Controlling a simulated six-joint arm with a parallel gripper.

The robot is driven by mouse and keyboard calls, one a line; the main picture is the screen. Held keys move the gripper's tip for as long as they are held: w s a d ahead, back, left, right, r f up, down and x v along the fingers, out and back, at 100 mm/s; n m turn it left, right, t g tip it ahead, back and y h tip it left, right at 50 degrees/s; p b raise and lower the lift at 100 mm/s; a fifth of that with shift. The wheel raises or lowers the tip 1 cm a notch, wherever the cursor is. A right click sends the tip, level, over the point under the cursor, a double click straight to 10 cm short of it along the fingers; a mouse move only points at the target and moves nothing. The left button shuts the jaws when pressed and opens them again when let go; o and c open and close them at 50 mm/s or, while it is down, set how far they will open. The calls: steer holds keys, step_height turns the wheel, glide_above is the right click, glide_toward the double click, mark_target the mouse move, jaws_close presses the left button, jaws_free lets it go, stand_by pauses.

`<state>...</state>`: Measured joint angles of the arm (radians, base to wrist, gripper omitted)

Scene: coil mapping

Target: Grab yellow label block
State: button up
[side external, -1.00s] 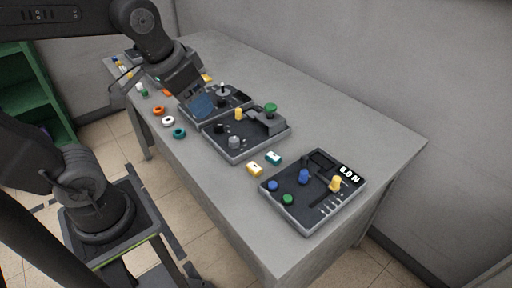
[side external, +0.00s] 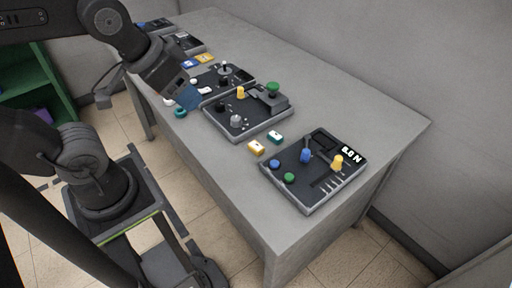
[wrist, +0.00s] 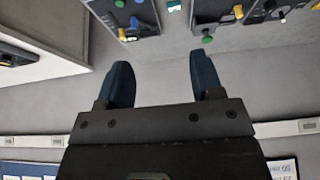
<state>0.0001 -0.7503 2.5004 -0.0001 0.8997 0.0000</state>
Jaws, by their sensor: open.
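A small yellow label block (side external: 256,147) lies on the grey table in the side view, left of the panel with the numeric readout. A teal label block (side external: 275,137) lies close beside it. My gripper (side external: 189,97) is above the table's near edge, well up and left of the yellow block, with nothing visible in it. In the wrist view my gripper (wrist: 162,82) has its two dark blue fingers wide apart and empty. I cannot make out the yellow block in the wrist view.
The readout panel (side external: 314,184) and the middle control panel (side external: 248,123) carry upright knobs. More panels and a flat yellow piece (side external: 205,58) lie farther back. A teal ring (side external: 181,113) is near my gripper.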

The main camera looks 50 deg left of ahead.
steer(key=shift+o, duration=0.2)
stand_by(0.3)
steer(key=n+g, duration=0.6)
steer(key=n, duration=1.3)
glide_above(253, 143)
step_height(253, 143, down, 16)
step_height(253, 143, down, 13)
steer(key=shift+d+f, duration=0.1)
steer(key=shift+f, duration=0.1)
steer(key=c, duration=1)
steer(key=shift+r, duration=0.15)
